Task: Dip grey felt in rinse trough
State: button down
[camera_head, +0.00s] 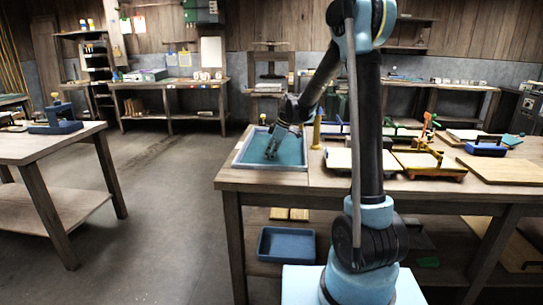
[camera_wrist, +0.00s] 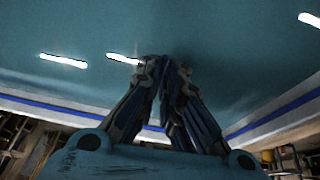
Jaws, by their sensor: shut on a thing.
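The rinse trough (camera_head: 243,160) is a shallow pale tray with teal liquid, at the left end of the long workbench. In the wrist view its wall with a blue stripe (camera_wrist: 60,111) and the teal liquid fill most of the picture. My gripper (camera_head: 271,155) points down into the trough, with its fingertips at the liquid. In the wrist view my gripper (camera_wrist: 167,66) has its fingers close together, shut on the grey felt. The felt itself cannot be made out at the fingertips, where it is hidden or too dark to tell.
Right of the trough stand a yellow cone-like post (camera_head: 317,133) and several framed moulds, among them a yellow-edged one (camera_head: 430,165). A bare board (camera_head: 508,170) lies at the right. A blue bin (camera_head: 287,244) sits under the bench. Another table (camera_head: 40,145) stands left across open floor.

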jog(key=shift+s, duration=0.35)
notch_tip(320, 180, up, 11)
dwell(1.5)
dwell(0.8)
jog(key=shift+r, duration=2)
